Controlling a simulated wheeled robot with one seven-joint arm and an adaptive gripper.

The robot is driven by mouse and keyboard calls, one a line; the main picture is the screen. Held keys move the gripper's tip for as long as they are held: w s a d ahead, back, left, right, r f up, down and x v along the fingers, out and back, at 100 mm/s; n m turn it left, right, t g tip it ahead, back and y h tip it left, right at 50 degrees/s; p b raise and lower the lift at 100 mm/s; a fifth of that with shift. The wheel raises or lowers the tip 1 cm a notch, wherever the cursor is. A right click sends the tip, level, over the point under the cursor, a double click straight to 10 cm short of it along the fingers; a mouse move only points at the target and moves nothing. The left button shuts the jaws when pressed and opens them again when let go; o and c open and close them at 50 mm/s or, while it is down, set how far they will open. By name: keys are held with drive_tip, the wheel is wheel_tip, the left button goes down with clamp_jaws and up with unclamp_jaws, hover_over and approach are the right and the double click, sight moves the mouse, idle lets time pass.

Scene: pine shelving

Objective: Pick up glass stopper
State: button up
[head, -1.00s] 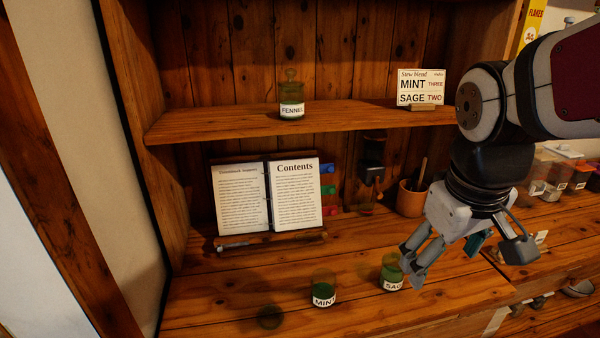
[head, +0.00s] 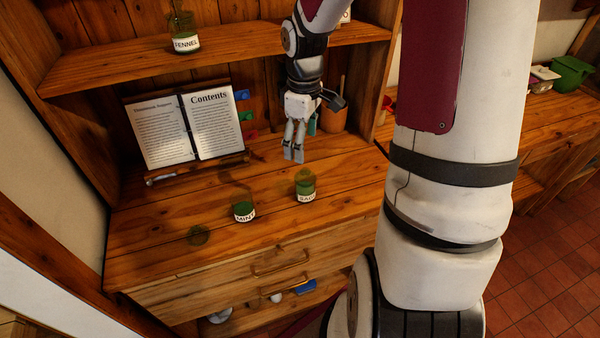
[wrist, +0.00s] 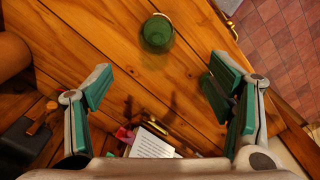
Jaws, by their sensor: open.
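A small round, see-through greenish piece (head: 197,235) lies on the counter left of the MINT jar; it looks like a loose glass stopper, but is too dark to be sure. The green MINT jar (head: 244,212) and SAGE jar (head: 306,187) stand on the counter. The FENNEL jar (head: 185,40) stands on the shelf, its top partly cut off by the frame. My gripper (head: 293,155) hangs above the counter behind the SAGE jar. In the wrist view its fingers (wrist: 168,92) are wide apart and empty, with a green jar (wrist: 157,33) beyond them.
An open book (head: 185,125) on a stand is at the back left, with a pen-like tool before it. The shelf (head: 110,72) overhangs the back. Drawers lie below the counter's front edge.

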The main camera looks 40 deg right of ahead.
sight(305, 170)
wheel_tip(305, 170, down, 5)
drive_tip(key=shift+f, duration=0.15)
drive_tip(key=shift+s+d+f, duration=0.1)
drive_tip(key=shift+d+f, duration=0.1)
drive_tip(key=shift+f, duration=1.2)
drive_tip(key=shift+d+f, duration=0.15)
drive_tip(key=shift+f, duration=1.2)
drive_tip(key=shift+c, duration=0.6)
drive_tip(key=c, duration=1.1)
